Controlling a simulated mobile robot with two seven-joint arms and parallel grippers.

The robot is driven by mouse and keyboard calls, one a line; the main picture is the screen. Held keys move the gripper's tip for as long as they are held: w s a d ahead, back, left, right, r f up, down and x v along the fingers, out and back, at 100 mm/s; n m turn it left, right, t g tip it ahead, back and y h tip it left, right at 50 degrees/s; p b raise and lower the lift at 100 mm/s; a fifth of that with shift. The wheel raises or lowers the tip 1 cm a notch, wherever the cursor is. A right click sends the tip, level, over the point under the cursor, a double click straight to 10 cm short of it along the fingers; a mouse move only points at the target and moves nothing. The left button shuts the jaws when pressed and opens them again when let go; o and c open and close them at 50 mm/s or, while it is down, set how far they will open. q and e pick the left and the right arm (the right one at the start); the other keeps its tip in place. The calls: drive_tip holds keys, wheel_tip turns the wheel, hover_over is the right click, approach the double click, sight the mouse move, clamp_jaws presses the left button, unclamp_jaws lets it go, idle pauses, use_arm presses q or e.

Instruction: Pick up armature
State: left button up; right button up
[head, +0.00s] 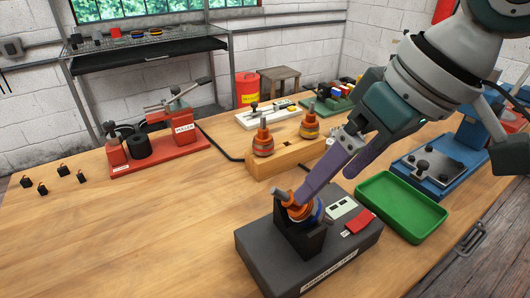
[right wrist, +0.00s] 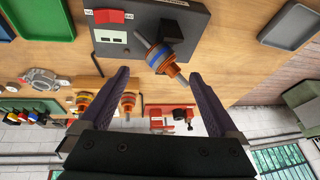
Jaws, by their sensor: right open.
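An armature with an orange-copper end and a blue band (head: 300,212) rests tilted on the dark grey tester box (head: 345,262) at the front of the bench. Two more armatures, a left one (head: 263,141) and a right one (head: 310,127), stand upright in a wooden block (head: 285,160). My right gripper (head: 312,188) comes down from the upper right, its purple fingers open, close above the armature on the tester. In the right wrist view the armature (right wrist: 162,57) lies just beyond the gap between the fingertips (right wrist: 159,73), with nothing between the fingers. My left gripper is out of view.
A green tray (head: 401,207) and a blue fixture (head: 440,172) stand right of the tester. A red press (head: 160,145) is at the back left, with several small black parts further left. The bench's front left is clear.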

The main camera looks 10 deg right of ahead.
sight(313, 200)
drive_tip(key=x, duration=0.6)
drive_tip(key=shift+s+f, duration=0.1)
drive_tip(key=shift+f, duration=0.2)
drive_tip(key=c, duration=1.5)
drive_tip(key=shift+r, duration=0.1)
clamp_jaws()
drive_tip(key=shift+a, duration=0.1)
